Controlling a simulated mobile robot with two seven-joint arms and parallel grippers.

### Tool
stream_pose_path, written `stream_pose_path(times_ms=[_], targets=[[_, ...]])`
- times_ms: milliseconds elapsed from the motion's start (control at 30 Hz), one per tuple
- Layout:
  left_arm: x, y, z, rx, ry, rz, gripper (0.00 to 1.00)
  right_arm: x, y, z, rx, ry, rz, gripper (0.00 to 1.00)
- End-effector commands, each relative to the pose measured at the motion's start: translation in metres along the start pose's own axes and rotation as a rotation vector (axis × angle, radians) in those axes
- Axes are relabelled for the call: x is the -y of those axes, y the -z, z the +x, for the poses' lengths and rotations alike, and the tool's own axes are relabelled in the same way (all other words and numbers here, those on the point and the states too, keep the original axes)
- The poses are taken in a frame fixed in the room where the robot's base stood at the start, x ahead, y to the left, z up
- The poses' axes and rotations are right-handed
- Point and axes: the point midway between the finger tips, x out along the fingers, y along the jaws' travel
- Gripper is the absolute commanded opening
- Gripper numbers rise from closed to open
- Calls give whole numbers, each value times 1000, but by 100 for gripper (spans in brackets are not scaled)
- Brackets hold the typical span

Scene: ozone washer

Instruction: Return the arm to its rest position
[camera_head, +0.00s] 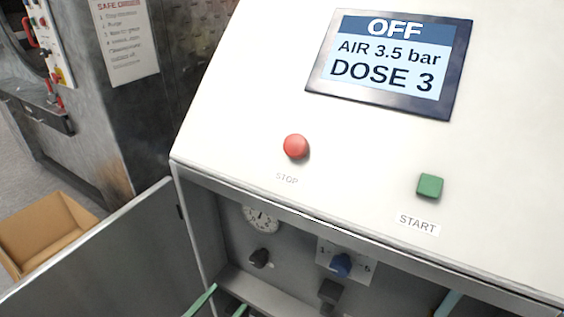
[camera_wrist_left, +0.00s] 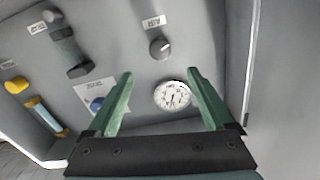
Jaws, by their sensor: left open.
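My left gripper (camera_head: 222,304) shows only its green fingertips at the bottom edge of the head view, in front of the open lower compartment of the white washer cabinet (camera_head: 240,90). In the left wrist view the left gripper (camera_wrist_left: 160,85) is open and empty, its two green fingers apart. The round gauge (camera_wrist_left: 172,95) appears between the fingers, and a dark knob (camera_wrist_left: 160,47) is beyond them. The rest of the left arm is hidden. My right gripper is not in view.
The display (camera_head: 390,64) reads OFF, AIR 3.5 bar, DOSE 3. A red STOP button (camera_head: 296,146) and green START button (camera_head: 430,186) are on the panel. An open door (camera_head: 110,255) stands left of the compartment. A cardboard box (camera_head: 40,232) lies on the floor.

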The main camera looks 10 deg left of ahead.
Motion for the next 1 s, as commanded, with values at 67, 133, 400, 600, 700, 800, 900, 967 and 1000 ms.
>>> stream_pose_path(times_ms=[67,133,400,600,700,800,900,967,1000], targets=[[-3,2,-3,28,3,-12,87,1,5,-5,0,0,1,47],[-10,3,-9,89,12,-36,87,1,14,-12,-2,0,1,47],[-56,-5,-69,518,51,-184,87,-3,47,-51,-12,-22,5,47],[-77,-9,-106,715,60,-247,87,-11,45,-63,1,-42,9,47],[-80,-11,-111,743,61,-254,87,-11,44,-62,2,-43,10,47],[-80,-13,-112,745,60,-254,87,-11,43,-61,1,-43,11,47],[-80,-13,-112,744,60,-254,87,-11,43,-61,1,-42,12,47],[-80,-13,-111,743,60,-254,87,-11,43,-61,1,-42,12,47],[-80,-13,-111,743,60,-253,87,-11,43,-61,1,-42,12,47]])
